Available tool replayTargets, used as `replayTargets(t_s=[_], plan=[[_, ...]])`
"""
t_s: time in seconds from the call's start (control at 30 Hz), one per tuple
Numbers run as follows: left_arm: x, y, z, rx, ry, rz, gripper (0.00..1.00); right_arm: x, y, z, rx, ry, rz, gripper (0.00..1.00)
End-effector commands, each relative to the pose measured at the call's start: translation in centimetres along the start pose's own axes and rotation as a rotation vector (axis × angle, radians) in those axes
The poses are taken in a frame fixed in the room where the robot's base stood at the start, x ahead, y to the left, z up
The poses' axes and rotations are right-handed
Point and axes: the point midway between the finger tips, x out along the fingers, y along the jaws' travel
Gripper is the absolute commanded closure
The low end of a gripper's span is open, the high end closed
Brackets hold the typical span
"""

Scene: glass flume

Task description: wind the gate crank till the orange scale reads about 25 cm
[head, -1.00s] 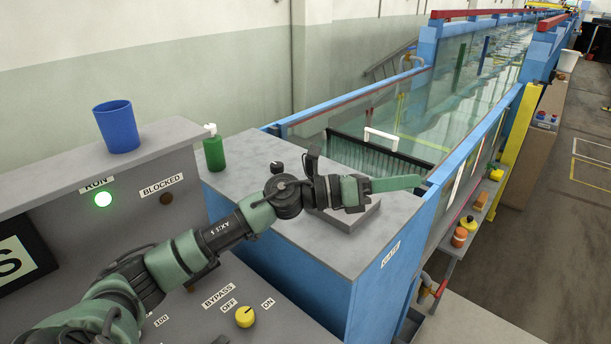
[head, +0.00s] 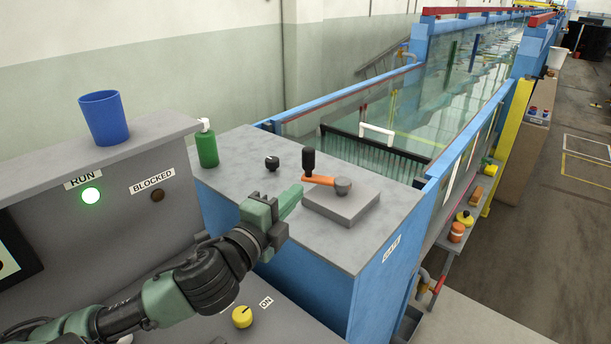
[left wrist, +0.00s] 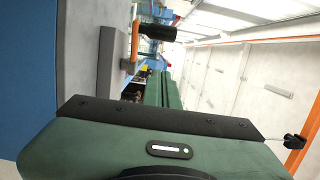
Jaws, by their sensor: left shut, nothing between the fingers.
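The gate crank has an orange arm (head: 321,180) on a round grey hub, with a black upright handle (head: 308,161) at its left end. It sits on a grey block (head: 342,207) on the grey cabinet top marked GATE. My left gripper (head: 291,200) is shut and empty, just left of and in front of the crank, apart from its handle. In the left wrist view the green fingers (left wrist: 165,90) lie together, and the black handle (left wrist: 161,32) and orange arm (left wrist: 134,42) show beyond them. I cannot make out a scale reading. My right gripper is not in view.
A black knob (head: 272,163) and a green bottle (head: 207,148) stand on the cabinet top (head: 235,165). A blue cup (head: 105,118) stands on the console, where the RUN lamp (head: 91,195) glows green. The glass flume runs away behind the cabinet.

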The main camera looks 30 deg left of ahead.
Motion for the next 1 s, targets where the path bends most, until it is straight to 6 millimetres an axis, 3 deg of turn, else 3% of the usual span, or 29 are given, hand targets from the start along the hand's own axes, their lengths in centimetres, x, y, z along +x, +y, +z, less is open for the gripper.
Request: replayTargets(t_s=[0.4, 0.63, 1.0], plan=[[8.2, -0.4, 0.4, 0.003, -0.003, -0.001, 1.00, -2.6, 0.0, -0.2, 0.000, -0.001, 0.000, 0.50], [10.1, -0.1, 2.4, 0.003, -0.001, -0.001, 1.00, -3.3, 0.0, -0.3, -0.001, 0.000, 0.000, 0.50], [10.4, 0.0, 2.8, 0.002, 0.001, -0.001, 1.00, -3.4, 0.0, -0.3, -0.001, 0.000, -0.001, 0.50]])
